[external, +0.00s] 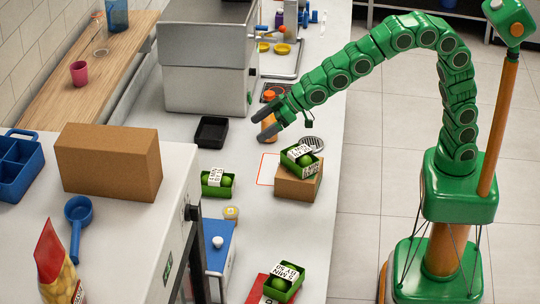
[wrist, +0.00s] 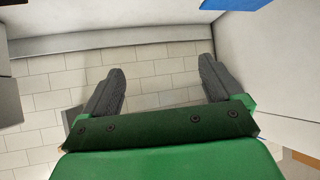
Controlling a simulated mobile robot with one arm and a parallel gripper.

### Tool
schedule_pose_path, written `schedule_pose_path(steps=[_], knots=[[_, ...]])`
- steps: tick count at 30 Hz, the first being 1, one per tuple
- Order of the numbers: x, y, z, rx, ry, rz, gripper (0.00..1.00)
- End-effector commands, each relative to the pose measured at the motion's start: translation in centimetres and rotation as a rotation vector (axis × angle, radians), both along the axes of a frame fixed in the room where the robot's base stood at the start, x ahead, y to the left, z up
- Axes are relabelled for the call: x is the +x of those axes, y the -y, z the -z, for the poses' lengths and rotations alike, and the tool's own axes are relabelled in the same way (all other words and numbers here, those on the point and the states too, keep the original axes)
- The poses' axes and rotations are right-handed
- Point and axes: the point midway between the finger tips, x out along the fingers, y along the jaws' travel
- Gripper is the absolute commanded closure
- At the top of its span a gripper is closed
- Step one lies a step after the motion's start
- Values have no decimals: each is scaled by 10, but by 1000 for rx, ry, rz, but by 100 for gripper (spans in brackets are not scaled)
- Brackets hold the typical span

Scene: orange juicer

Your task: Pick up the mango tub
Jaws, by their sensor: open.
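My gripper (external: 255,122) is open above the counter, between the large metal box and the cardboard block. In the wrist view its two dark fingers (wrist: 160,78) are spread, with nothing visible between them and tiles beyond. An orange-tan cylinder (external: 268,128) shows between the fingers in the external view, partly hidden by them; I cannot tell its depth. A small round tub with a yellowish top (external: 231,213) stands on the counter below the green tray. No label clearly reads mango, so I cannot tell which of these is the mango tub.
Green trays of green fruit sit on the counter (external: 217,182), on a cardboard block (external: 298,186) and on a red box (external: 258,291). A black tray (external: 211,132) lies near the metal box (external: 205,80).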

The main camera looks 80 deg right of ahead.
Motion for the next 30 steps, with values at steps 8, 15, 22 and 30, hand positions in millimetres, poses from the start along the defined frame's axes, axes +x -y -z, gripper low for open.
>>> schedule_pose_path(steps=[8, 15, 22, 30], knots=[[26, -39, 2, 35, 92, -36, 7], [41, -63, 2, 59, 150, -57, 7], [44, -70, 30, 65, 165, -64, 7], [45, -70, 82, 66, 168, -64, 7]])
